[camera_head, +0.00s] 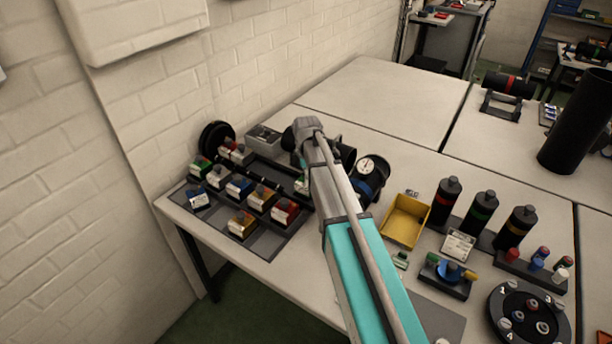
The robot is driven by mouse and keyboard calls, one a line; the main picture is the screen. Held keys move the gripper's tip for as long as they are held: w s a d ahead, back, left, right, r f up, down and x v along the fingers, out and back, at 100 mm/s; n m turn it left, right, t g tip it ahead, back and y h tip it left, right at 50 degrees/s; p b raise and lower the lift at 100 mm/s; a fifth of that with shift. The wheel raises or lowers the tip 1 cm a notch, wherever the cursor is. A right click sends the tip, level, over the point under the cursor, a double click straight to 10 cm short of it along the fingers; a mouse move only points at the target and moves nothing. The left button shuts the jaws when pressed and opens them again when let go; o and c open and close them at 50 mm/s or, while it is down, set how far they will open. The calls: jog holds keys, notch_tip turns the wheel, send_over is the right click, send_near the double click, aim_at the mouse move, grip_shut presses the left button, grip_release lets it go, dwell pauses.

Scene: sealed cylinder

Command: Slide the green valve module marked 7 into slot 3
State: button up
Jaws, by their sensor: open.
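Several small valve modules with coloured fronts stand in a dark tray (262,245) at the left of the table. A green and white module (200,167) stands at the tray's back left. Another small green and white piece (302,184) shows partly beside my arm. I cannot read a 7 on either. A dark rack (272,172) lies behind the modules, partly hidden by my arm. I cannot make out a slot marked 3 there. My arm reaches over the table to the rack area. My gripper is hidden behind the arm, and its hold cannot be seen.
A brick wall (120,150) bounds the left. The table's back (385,95) is clear.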

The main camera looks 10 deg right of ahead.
grip_shut()
jog(key=shift+w+a, duration=0.15)
dwell(0.4)
